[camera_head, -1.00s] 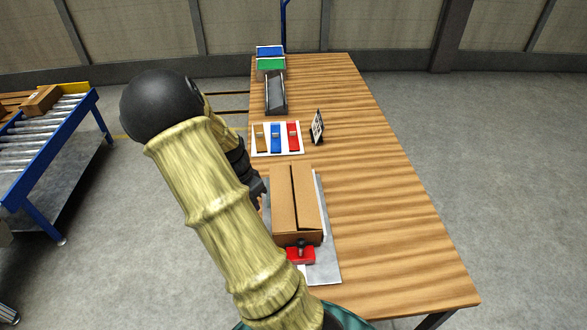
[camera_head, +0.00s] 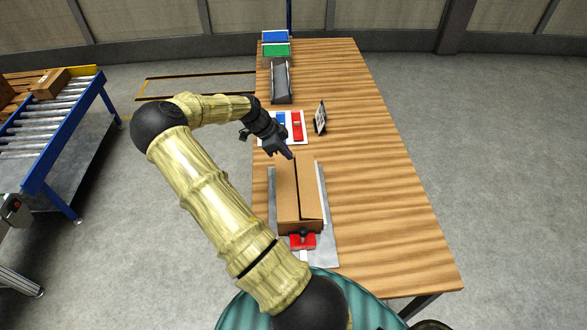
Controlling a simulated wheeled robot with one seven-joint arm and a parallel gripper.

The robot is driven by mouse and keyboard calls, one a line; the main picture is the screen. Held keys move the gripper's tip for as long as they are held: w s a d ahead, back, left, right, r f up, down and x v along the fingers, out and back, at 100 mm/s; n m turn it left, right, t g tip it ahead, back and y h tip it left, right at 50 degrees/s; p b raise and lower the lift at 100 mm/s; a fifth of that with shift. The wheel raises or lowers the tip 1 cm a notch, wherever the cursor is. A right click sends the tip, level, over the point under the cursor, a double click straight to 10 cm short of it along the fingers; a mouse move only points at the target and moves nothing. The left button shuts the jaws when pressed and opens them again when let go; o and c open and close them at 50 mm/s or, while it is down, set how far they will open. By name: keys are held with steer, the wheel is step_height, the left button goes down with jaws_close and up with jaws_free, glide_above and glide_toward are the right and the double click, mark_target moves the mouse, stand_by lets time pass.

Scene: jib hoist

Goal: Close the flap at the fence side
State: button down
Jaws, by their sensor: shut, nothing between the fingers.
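A brown cardboard box (camera_head: 299,229) sits on a grey plate (camera_head: 272,222) on the wooden table. Its left top flap (camera_head: 286,190) and right top flap (camera_head: 309,190) both lie across the top, with a dark seam between them. The right flap looks slightly raised at its near end; its exact angle is hard to tell. A pale strip, perhaps the fence, (camera_head: 323,196) runs along the box's right side. My gripper (camera_head: 289,154) is shut and empty, above the far end of the box, near the seam. Whether it touches the box I cannot tell.
A red block with a black knob (camera_head: 303,241) stands at the box's near end. Beyond my gripper lie a white board with coloured pieces (camera_head: 297,126) and a small black-framed sign (camera_head: 320,118). A roller conveyor (camera_head: 45,125) stands left. The table's right side is clear.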

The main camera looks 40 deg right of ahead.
steer(key=p, duration=0.4)
glide_above(304, 182)
steer(key=a, duration=0.1)
steer(key=f, duration=0.7)
steer(key=shift+w+f, duration=0.25)
steer(key=shift+w, duration=0.05)
steer(key=f, duration=0.1)
steer(key=f+p, duration=0.1)
steer(key=f, duration=0.1)
steer(key=shift+w+a+f, duration=0.1)
steer(key=shift+w+a, duration=0.1)
steer(key=shift+w+a+f+p, duration=0.15)
steer(key=shift+f+p, duration=0.25)
steer(key=shift+f, duration=0.4)
steer(key=shift+f+b, duration=0.1)
steer(key=shift+b, duration=0.2)
